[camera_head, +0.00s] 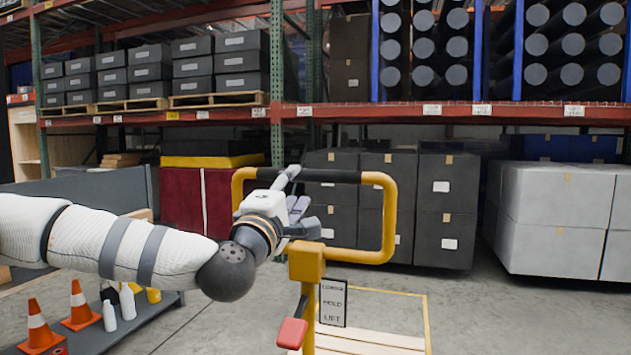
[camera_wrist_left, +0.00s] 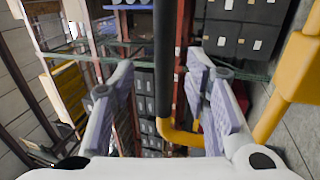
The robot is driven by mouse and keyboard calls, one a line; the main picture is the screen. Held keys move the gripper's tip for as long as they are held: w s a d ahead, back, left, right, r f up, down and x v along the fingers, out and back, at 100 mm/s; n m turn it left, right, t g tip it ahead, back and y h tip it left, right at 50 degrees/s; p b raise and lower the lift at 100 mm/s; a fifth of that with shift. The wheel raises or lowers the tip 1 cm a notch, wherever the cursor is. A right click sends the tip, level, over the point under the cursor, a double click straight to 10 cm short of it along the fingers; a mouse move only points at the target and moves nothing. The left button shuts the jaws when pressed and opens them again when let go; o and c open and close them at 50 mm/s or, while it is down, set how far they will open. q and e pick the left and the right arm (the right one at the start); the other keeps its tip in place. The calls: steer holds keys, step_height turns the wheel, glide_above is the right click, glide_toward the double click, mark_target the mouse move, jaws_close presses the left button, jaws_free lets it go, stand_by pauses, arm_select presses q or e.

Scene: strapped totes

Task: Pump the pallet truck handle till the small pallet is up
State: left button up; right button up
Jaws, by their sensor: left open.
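The pallet truck handle is a yellow loop (camera_head: 388,220) with a black grip bar (camera_head: 335,176) across its top, standing upright on a yellow post. My left gripper (camera_head: 295,192) is open at the left part of the bar, one finger reaching over it and one below. In the left wrist view the black bar (camera_wrist_left: 163,50) runs between the two open fingers of my left gripper (camera_wrist_left: 160,85); contact cannot be told. A red lever (camera_head: 292,333) hangs on the post. The small wooden pallet (camera_head: 370,342) shows partly behind the post; its height is unclear. My right gripper is out of view.
A sign (camera_head: 333,303) reading lower, hold, lift stands beside the post. A low grey cart (camera_head: 95,338) with orange cones (camera_head: 80,308) and bottles is at the left. Racks with dark boxes (camera_head: 446,211) and grey crates (camera_head: 560,225) stand behind. Floor at right is clear.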

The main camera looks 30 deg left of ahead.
mark_target(305, 178)
arm_select(q)
steer(key=x, duration=0.7)
steer(key=shift+w+f+b, duration=0.15)
steer(key=shift+f+b, duration=0.25)
steer(key=shift+w+r, duration=0.2)
steer(key=shift+w, duration=0.1)
jaws_close()
